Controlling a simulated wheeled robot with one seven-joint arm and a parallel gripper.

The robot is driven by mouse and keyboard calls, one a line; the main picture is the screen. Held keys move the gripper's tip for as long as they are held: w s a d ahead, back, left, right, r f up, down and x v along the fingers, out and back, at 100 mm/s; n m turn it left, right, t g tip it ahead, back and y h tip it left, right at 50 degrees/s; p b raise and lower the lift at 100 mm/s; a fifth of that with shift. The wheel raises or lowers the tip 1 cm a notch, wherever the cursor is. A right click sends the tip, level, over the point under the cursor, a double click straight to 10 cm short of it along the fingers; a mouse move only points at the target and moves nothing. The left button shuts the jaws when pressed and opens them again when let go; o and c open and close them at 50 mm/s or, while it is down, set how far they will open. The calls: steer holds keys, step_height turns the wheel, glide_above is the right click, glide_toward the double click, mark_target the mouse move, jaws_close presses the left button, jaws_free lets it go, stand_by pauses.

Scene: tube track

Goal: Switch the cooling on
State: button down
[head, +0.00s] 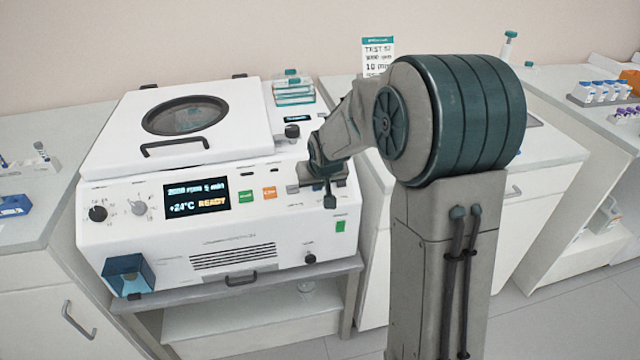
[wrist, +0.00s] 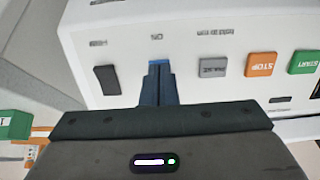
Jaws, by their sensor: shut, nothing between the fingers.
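The white centrifuge (head: 170,240) stands on a bench, its display (head: 196,198) showing a READY line and +24°C. My gripper (head: 329,201) is at the right end of its front panel. In the wrist view my gripper (wrist: 158,82) is shut and empty, its dark fingers pointing at the panel. A small blue part (wrist: 159,63) shows right at the fingertips; the fingers hide most of it, and I cannot tell whether they touch it. A black rocker switch (wrist: 107,80) is left of the fingers. Small upside-down labels above them are hard to read.
In the wrist view a grey button (wrist: 213,66), orange STOP button (wrist: 260,64) and green START button (wrist: 304,62) lie right of the fingers. The closed lid (head: 180,120) is on top. A sign (head: 377,55) stands behind.

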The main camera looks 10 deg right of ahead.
steer(key=shift+r+p, duration=0.35)
steer(key=shift+r, duration=0.35)
steer(key=shift+r, duration=0.15)
steer(key=s+f+p+v, duration=0.1)
steer(key=s+v, duration=0.1)
steer(key=v, duration=1.1)
steer(key=shift+s, duration=0.35)
steer(key=shift+s+d, duration=0.1)
steer(key=shift+d, duration=0.05)
